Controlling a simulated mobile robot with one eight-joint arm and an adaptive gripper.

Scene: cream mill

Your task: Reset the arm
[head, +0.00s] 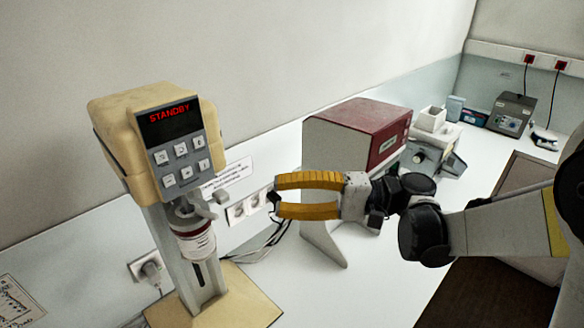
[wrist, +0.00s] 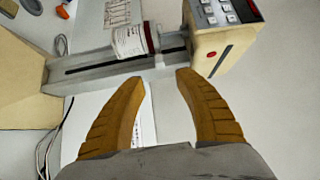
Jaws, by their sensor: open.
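My gripper (head: 274,196) is open and empty, with two yellow ribbed fingers. It reaches in from the right in the head view and is level, just right of the cream mill (head: 115,125). The mill's panel (head: 177,143) shows STANDBY in red. A white labelled container (head: 196,240) sits under the mill head on its upright column. In the wrist view the fingers (wrist: 155,80) point towards the mill's column (wrist: 105,62), with the container (wrist: 130,42) beyond the tips. Nothing is between the fingers.
A red and white machine (head: 355,135) stands behind my gripper on the white bench. Grey devices (head: 510,113) stand farther back right. Cables (head: 265,243) and wall sockets (head: 150,268) lie near the mill. The front bench (head: 350,290) is clear.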

